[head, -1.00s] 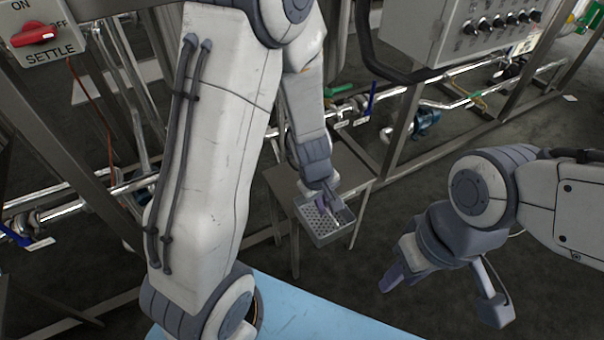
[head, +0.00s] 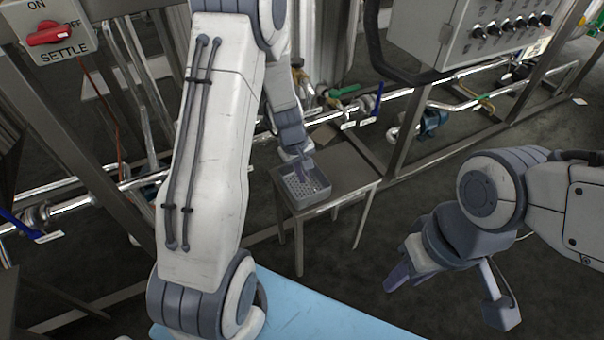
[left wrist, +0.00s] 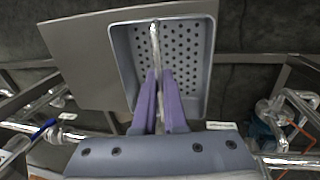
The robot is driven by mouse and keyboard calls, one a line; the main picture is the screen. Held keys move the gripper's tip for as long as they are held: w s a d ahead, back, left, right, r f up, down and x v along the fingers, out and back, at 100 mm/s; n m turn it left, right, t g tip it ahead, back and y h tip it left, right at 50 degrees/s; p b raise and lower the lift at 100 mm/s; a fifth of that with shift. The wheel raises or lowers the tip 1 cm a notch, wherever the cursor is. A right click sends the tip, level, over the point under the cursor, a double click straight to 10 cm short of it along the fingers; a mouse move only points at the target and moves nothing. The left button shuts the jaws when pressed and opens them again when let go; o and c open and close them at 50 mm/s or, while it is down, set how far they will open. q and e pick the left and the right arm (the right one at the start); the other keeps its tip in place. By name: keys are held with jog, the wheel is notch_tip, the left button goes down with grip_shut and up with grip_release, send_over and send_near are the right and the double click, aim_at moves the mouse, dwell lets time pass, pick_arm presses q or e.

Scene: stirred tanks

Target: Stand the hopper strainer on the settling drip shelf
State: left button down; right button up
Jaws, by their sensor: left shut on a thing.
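The hopper strainer (head: 318,199) is a grey square basket with a perforated floor. In the left wrist view the strainer (left wrist: 207,60) shows its holes and a pale bar handle across its middle. My left gripper (head: 299,170) is shut on that handle; its purple fingers (left wrist: 158,88) pinch it. The strainer is over the front left part of a small grey table (head: 345,168), which looks like the drip shelf. I cannot tell whether its base touches the top. My right gripper (head: 396,278) hangs away at the right; its finger gap is unclear.
Steel pipes with blue-handled valves (head: 377,98) and frame posts run behind the table. A control box (head: 470,35) hangs above at the right. A SETTLE switch panel (head: 55,38) is at upper left. The table's right half is bare.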

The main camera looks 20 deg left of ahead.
pick_arm(q)
jog(key=shift+f, duration=0.15)
jog(key=c, duration=1)
grip_release()
